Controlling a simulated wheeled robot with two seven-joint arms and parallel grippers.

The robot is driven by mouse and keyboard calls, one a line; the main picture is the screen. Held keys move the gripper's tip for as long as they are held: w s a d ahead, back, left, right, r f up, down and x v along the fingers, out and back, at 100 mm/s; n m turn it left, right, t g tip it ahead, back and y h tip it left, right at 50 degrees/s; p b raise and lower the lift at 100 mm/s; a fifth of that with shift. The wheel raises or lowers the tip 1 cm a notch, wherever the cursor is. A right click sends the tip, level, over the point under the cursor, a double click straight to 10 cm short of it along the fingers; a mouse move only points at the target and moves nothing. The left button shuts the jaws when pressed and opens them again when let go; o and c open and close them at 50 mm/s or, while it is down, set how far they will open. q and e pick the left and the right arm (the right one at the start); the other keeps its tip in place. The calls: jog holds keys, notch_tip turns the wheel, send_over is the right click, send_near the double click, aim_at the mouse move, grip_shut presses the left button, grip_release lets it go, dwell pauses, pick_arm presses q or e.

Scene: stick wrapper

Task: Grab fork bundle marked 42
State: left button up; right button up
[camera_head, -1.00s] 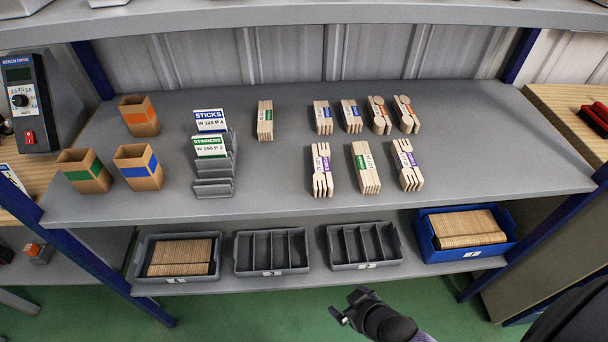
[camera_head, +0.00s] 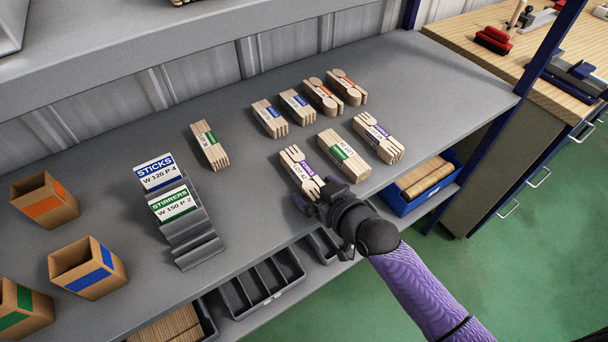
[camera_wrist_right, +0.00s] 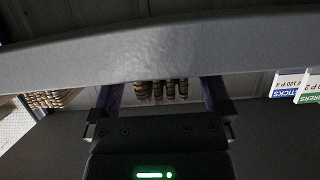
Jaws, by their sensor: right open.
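The fork bundle marked LOT 42 (camera_head: 300,168) is a pale wooden bundle with a purple band and white label. It lies on the grey shelf, near its front edge. My right gripper (camera_head: 320,204) is open, at the near tine end of this bundle and partly over it. I cannot tell whether they touch. In the right wrist view the open fingers (camera_wrist_right: 160,118) stand wide apart, with dark wooden ends seen beyond between them. A second purple-banded fork bundle (camera_head: 378,138) lies further right; its number is too small to read. My left gripper is out of view.
A green-banded stick bundle (camera_head: 343,154) lies close to the right of the LOT 42 bundle. Blue-banded bundles (camera_head: 270,118) and orange-banded bundles (camera_head: 322,97) lie behind. A grey card holder (camera_head: 190,237) stands left. Grey bins (camera_head: 263,290) sit below the shelf's front edge.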

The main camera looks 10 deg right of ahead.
grip_shut()
